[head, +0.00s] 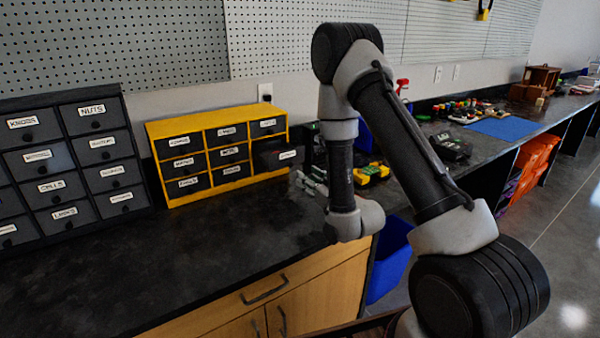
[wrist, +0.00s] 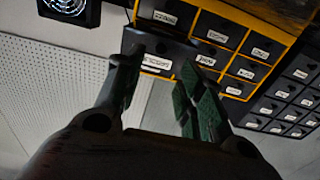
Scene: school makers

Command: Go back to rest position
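My gripper (head: 306,184) is at the end of my arm, low over the black counter, just in front of the yellow drawer cabinet (head: 212,113). In the wrist view my gripper (wrist: 160,82) has its two green-padded fingers spread apart with nothing held between them.
A dark drawer cabinet (head: 78,160) stands at the left. The black counter (head: 185,245) is bare in front of the cabinets. A yellow tool (head: 371,173), a dark device (head: 452,146) and a blue mat (head: 503,128) lie to the right. A blue bin (head: 392,262) sits below the counter.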

